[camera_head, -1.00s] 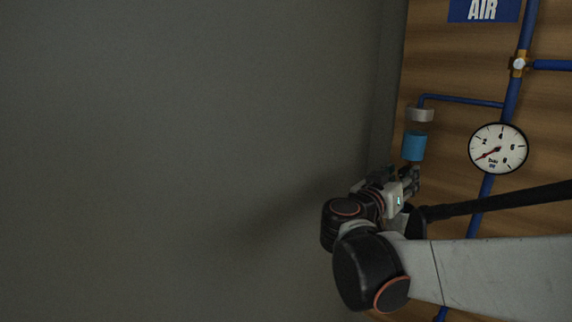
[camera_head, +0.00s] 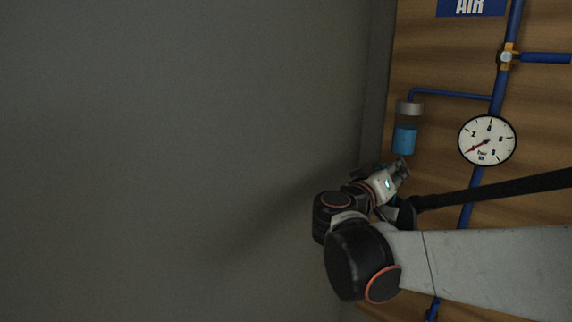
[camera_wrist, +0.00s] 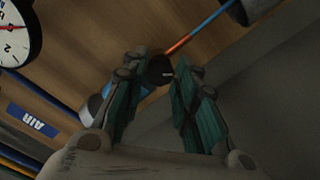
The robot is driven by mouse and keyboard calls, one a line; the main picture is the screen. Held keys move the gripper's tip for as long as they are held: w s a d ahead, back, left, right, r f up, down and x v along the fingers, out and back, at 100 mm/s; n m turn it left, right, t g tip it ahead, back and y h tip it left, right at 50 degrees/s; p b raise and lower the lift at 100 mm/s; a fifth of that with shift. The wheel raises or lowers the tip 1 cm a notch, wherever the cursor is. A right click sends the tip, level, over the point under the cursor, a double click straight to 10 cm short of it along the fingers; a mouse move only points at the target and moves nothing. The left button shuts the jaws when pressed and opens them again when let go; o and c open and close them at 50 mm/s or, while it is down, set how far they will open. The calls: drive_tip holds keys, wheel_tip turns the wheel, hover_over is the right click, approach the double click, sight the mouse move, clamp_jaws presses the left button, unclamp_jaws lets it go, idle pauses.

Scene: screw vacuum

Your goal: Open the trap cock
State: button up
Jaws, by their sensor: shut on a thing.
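The trap (camera_head: 405,140) is a clear cup with a grey cap and blue liquid in its lower part, fixed to the wooden panel. My gripper (camera_head: 403,168) is right under it. In the wrist view, the two green-padded fingers of my gripper (camera_wrist: 157,68) stand either side of a small dark round piece, the trap cock (camera_wrist: 161,71). The gripper is shut on it. The fingers hide part of the cock, and its turn position cannot be made out. Part of the blue trap (camera_wrist: 97,104) shows behind the left finger.
A round gauge (camera_head: 487,140) is right of the trap, its needle pointing low left. Blue pipes (camera_head: 450,94) run along the panel, with a valve (camera_head: 507,57) at upper right and an AIR sign (camera_head: 470,7) on top. A bare grey wall (camera_head: 180,150) fills the left.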

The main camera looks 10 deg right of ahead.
drive_tip(key=shift+s+a+r+n+b, duration=0.1)
drive_tip(key=shift+n+b, duration=0.15)
drive_tip(key=shift+n, duration=1.65)
drive_tip(key=shift+s+a+r+n+b, duration=0.1)
drive_tip(key=shift+n+b, duration=0.15)
drive_tip(key=shift+n, duration=1.65)
drive_tip(key=shift+w, duration=0.1)
drive_tip(key=o, duration=0.9)
drive_tip(key=shift+o, duration=0.7)
drive_tip(key=shift+w+f, duration=0.1)
drive_tip(key=shift+f, duration=0.05)
